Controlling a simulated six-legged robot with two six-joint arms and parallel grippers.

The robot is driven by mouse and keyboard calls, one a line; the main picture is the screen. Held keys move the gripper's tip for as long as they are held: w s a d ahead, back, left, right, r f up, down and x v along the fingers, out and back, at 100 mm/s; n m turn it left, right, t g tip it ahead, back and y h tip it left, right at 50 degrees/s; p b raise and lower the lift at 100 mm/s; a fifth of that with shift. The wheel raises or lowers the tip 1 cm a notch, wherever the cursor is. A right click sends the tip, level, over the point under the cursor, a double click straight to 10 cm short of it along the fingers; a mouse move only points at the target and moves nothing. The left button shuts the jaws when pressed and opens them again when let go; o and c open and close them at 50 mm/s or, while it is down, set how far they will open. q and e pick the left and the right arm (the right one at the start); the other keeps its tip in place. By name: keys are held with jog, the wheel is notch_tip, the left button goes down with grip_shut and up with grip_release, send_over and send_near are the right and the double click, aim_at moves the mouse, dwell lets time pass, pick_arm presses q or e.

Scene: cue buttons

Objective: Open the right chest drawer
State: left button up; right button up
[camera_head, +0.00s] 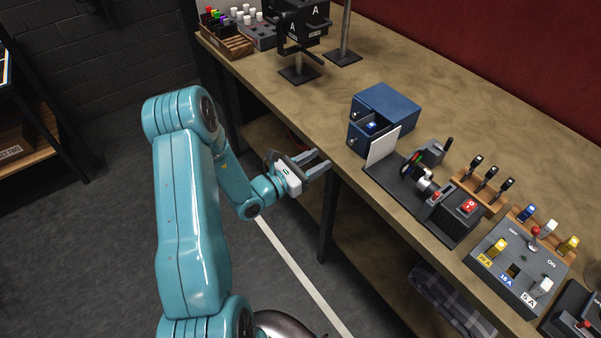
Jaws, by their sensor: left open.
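A small blue chest (388,104) stands on the workbench (425,85) near its front edge. Its front faces the edge; I see a dark front part with a blue and white item (372,126) at it. I cannot tell for sure how far each drawer is out, and a white panel (383,147) covers part of the chest's right side. My left gripper (321,162) is open and empty. It is off the bench's front edge, left of and lower than the chest in the picture, and apart from it. My right gripper is not in view.
Right of the chest stand a dark device (432,190) with a red button, a row of black-topped switches (491,177) and a grey switch panel (518,262). Black stands (298,70) and a wooden pen rack (226,38) are at the back left. Bench left of the chest is clear.

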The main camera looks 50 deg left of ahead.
pick_arm(q)
jog(key=s, duration=0.5)
jog(key=shift+s+a+b, duration=0.15)
jog(key=shift+a+b, duration=0.05)
jog(key=shift+b, duration=0.15)
jog(key=s+d+f+m+g+h, duration=0.2)
jog(key=d+f+m+g+h, duration=0.25)
jog(key=d, duration=0.65)
jog(key=s+d+f+m+g+h, duration=0.35)
jog(key=d+m+g+h, duration=0.2)
jog(key=d, duration=0.45)
jog(key=s+d+f+m+g+y, duration=0.6)
jog(key=s+f+m+g, duration=0.55)
jog(key=m, duration=0.45)
jog(key=w+d+m+t, duration=0.1)
jog(key=m, duration=0.1)
jog(key=w+d+f+m+t, duration=0.1)
jog(key=w+m, duration=0.1)
jog(key=w+d+m+t+y, duration=0.1)
jog(key=m+t, duration=0.1)
jog(key=m, duration=0.1)
jog(key=shift+w+f, duration=0.3)
jog(key=shift+w, duration=0.1)
